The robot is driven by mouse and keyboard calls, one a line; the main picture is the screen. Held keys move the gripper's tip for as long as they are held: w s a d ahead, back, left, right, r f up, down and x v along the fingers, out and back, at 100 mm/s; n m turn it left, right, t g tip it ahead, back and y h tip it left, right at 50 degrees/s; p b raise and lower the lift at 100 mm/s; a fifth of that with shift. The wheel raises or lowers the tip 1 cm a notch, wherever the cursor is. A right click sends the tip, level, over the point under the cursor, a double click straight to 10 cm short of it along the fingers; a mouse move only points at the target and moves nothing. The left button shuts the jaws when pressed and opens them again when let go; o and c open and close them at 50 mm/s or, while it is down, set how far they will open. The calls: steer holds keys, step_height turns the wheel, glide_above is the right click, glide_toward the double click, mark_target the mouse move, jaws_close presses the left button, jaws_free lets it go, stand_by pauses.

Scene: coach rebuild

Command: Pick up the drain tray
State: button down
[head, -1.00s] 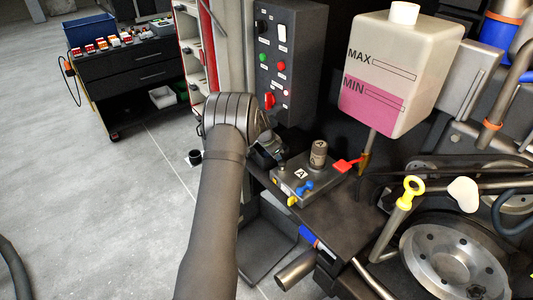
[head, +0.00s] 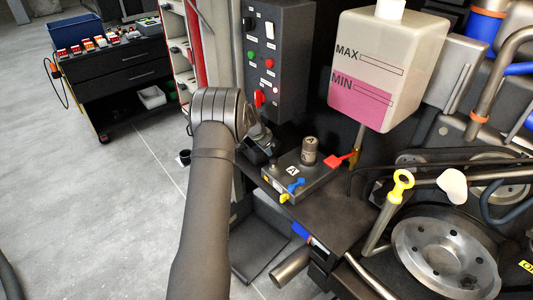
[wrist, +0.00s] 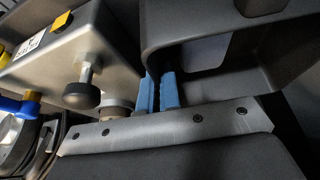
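The drain tray appears to be the dark, shallow, open tray (head: 262,252) low down beneath the machine's ledge in the head view. My forearm hides its left part. In the wrist view my gripper (wrist: 158,92) shows as two blue finger pads close together with a thin dark gap.
The box marked A (head: 305,182) stands on the ledge right of my gripper and also shows in the wrist view (wrist: 115,62). A control panel (head: 280,60) rises behind. A pink-filled tank (head: 385,65) and a pulley (head: 445,255) are right.

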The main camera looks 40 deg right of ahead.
steer(key=shift+r, duration=0.95)
steer(key=shift+a+r, duration=0.15)
steer(key=shift+r, duration=0.05)
steer(key=w+a, duration=0.2)
steer(key=a, duration=1.5)
steer(key=shift+a, duration=0.4)
